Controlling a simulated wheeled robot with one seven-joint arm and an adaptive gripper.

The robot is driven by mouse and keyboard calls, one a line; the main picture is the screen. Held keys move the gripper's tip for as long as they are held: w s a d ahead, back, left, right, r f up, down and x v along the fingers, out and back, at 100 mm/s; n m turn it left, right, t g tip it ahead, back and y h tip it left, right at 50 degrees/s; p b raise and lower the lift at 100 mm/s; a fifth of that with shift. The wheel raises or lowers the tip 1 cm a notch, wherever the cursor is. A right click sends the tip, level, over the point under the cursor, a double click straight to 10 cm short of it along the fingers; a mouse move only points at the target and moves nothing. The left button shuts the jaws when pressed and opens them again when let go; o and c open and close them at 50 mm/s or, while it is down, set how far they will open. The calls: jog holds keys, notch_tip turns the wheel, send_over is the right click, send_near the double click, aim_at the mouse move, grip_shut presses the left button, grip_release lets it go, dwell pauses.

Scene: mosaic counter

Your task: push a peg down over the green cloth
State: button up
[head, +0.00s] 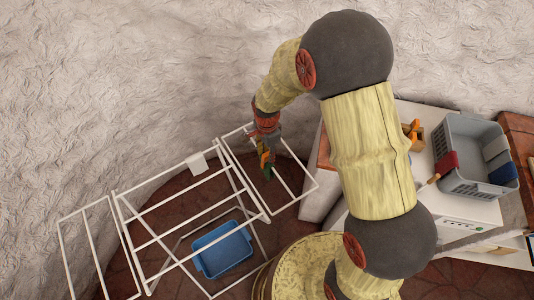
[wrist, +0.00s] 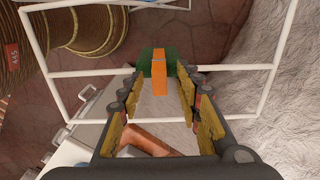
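The green cloth (wrist: 144,62) hangs on a bar of the white drying rack (wrist: 92,73), on the rack's right wing in the head view, where it shows as a small dark green patch (head: 268,174). An orange peg (wrist: 159,82) stands at the cloth, in line with the bar; I cannot tell how far down it sits. My gripper (wrist: 160,92) reaches down to it from above. Its yellow-padded fingers are apart, one on each side of the peg, with gaps showing.
A white cloth or piece (head: 197,163) is on the rack's middle part. A blue tub (head: 222,250) is on the floor under the rack. At right, a grey basket (head: 452,181) with several cloths and a wooden box (head: 415,144) stand on white units. The rough wall is close behind.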

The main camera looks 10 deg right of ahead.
notch_tip(320, 180, up, 11)
jog(key=shift+r, duration=0.2)
dwell(0.4)
jog(key=s+d+r+n+t+b, duration=0.2)
jog(key=s+d+r+n+b, duration=0.1)
jog(key=s, duration=0.4)
jog(key=s+d+r+n+t+b, duration=0.1)
jog(key=s+d+r+n+b, duration=0.2)
jog(key=s+r+n, duration=0.2)
jog(key=s+d+r+n+t+b, duration=0.2)
jog(key=s+d+r+n+b, duration=0.2)
jog(key=s, duration=0.4)
jog(key=shift+s+n+t, duration=0.3)
jog(key=shift+n, duration=0.4)
